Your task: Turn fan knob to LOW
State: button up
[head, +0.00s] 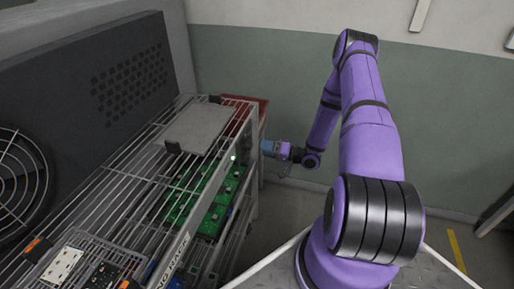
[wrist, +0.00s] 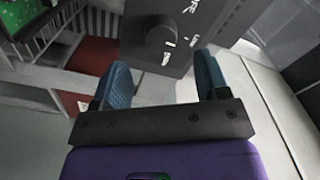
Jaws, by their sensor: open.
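The fan knob (wrist: 159,37) is a dark round knob on a dark grey panel (wrist: 196,42) in the wrist view. White markings surround it, too small and tilted to read surely, so I cannot tell its setting. My gripper (wrist: 160,75) has two blue fingers, open and empty. In that view the fingers stand left and right below the knob, with a visible gap to it. In the head view my gripper (head: 270,148) is beside the right end of the wire rack; the knob cannot be made out there.
A wire rack (head: 128,172) holds green circuit boards (head: 212,198) and a grey flat box (head: 197,128). A red box (head: 247,101) is at its far end. A large dark panel with a round fan grille (head: 18,180) stands left. Open floor lies below my gripper.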

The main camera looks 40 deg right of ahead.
jog(key=shift+v, duration=2.65)
